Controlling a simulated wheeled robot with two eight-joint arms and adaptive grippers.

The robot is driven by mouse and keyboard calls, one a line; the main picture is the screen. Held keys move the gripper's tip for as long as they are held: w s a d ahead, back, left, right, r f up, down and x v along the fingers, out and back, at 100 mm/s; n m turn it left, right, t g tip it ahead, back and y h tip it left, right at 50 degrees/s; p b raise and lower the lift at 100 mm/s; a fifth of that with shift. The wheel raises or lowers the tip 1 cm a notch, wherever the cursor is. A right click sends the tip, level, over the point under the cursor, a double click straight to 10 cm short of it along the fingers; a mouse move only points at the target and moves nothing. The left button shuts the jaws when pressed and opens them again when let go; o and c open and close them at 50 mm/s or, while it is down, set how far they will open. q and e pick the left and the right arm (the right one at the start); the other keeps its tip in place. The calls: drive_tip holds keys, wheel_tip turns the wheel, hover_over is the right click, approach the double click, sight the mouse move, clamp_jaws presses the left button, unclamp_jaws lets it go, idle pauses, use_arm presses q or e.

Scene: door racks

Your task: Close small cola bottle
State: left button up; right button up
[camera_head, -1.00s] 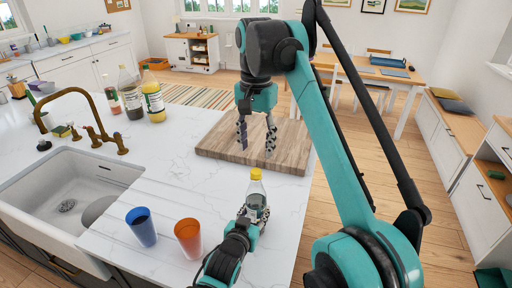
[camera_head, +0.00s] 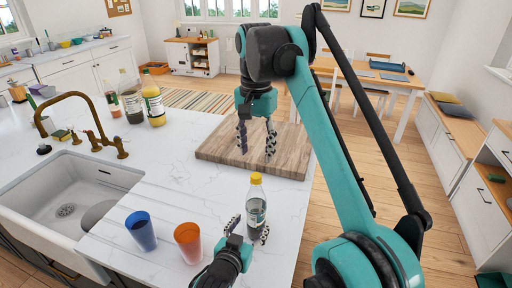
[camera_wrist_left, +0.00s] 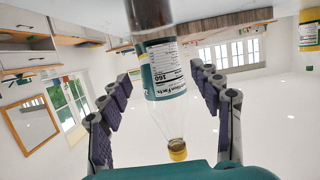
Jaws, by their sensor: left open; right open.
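A small clear bottle (camera_head: 257,212) of dark drink with a yellow cap (camera_head: 256,179) on top stands upright on the white counter. My left gripper (camera_head: 249,231) is open at the bottle's lower part, one finger on each side. In the left wrist view the bottle's teal label (camera_wrist_left: 162,72) and the cap (camera_wrist_left: 177,150) show upside down between the spread fingers (camera_wrist_left: 165,95), with visible gaps to both. My right gripper (camera_head: 256,138) is open and empty, pointing down above the wooden board.
An orange cup (camera_head: 188,242) and a blue cup (camera_head: 141,230) stand left of the bottle. The wooden board (camera_head: 215,150) lies behind it. Several larger bottles (camera_head: 131,97) stand at the back left near the sink (camera_head: 60,185). The counter's right edge (camera_head: 303,215) is close.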

use_arm(q)
drive_tip(key=v, duration=0.6)
drive_tip(key=shift+s, duration=0.25)
